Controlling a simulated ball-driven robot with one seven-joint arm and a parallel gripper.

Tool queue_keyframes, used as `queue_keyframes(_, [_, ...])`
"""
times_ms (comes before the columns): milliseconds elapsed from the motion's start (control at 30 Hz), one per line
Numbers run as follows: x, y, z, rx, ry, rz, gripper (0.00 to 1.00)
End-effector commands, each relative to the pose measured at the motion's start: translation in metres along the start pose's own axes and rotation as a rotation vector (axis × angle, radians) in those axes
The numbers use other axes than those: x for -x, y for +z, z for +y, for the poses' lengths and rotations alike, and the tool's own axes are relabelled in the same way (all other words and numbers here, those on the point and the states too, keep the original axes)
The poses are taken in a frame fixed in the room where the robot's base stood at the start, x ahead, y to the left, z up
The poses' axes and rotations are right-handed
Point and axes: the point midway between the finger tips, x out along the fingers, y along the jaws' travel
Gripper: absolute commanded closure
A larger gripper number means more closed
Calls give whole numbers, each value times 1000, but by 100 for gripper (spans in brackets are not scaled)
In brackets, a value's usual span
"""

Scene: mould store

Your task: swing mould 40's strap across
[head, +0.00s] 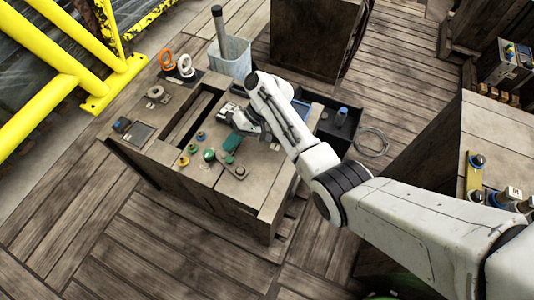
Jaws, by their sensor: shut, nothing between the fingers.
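No mould number can be read at this size, so I cannot tell which item is mould 40. A yellow strap-like plate (473,178) with dark round knobs lies on the wooden box top at the right edge; I cannot tell whether it is the task's strap. My gripper (238,121) is over the right part of the wooden workbench (240,203), low near its top, shut and empty. A teal piece (232,142) lies just below it in the picture; whether they touch is unclear. My arm hides part of the bench's right side.
Green, yellow and blue knobs (209,155) stand on the bench front. A long slot (196,115) runs beside them. A grey bin (231,55) with a dark rod, orange and white rings (166,61) and a dark tray (335,130) stand around it. Yellow rails (60,60) block the upper left.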

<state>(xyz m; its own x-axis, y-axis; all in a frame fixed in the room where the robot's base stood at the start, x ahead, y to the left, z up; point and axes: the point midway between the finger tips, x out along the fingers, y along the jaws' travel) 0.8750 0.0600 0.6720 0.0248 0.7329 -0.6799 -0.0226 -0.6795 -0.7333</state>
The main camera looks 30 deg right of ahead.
Motion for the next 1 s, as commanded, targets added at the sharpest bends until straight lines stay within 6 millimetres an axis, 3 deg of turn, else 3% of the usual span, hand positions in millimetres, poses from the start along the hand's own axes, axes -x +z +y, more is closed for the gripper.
queue_keyframes(400, [-15,-1,-14,-2,0,1,100])
queue_keyframes(1000, [-18,-1,-16,-2,0,1,100])
